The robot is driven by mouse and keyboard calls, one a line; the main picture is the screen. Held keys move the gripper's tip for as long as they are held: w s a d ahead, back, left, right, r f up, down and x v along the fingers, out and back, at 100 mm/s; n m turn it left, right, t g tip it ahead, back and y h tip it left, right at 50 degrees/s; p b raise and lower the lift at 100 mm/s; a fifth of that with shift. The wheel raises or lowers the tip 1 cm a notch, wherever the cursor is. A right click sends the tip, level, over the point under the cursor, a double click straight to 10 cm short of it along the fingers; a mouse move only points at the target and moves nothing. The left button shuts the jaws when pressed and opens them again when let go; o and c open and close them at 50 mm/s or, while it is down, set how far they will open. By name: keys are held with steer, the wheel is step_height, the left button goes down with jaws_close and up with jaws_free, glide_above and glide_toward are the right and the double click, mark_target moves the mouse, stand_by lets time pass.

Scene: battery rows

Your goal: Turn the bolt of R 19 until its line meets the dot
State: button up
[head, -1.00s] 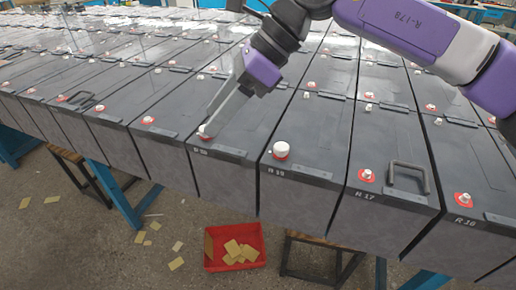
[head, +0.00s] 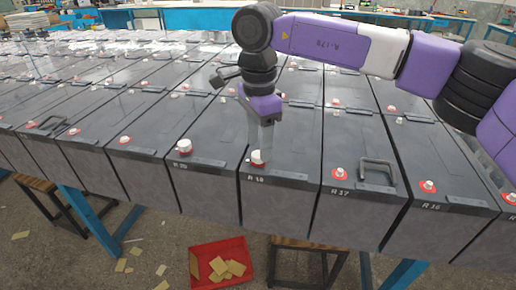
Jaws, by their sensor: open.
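My gripper (head: 260,148) points down, open, with its fingertips at the white-capped bolt (head: 257,158) on a red base. The bolt sits at the front of the dark battery (head: 285,157) just left of R 17; its small label could read R 18 or R 19. Whether the fingers touch the cap, I cannot tell. The battery to its left (head: 205,137) carries another white-capped bolt (head: 184,147), and its label is too blurred to read surely, R 19 or R 20. No line or dot can be made out on either bolt.
Batteries R 17 (head: 345,150) and R 16 (head: 425,160) stand to the right, R 17 with a raised handle (head: 380,170). More rows fill the back. A red bin (head: 221,262) with yellow pieces is on the floor in front.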

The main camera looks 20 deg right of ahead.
steer(key=shift+f, duration=1.1)
jaws_close()
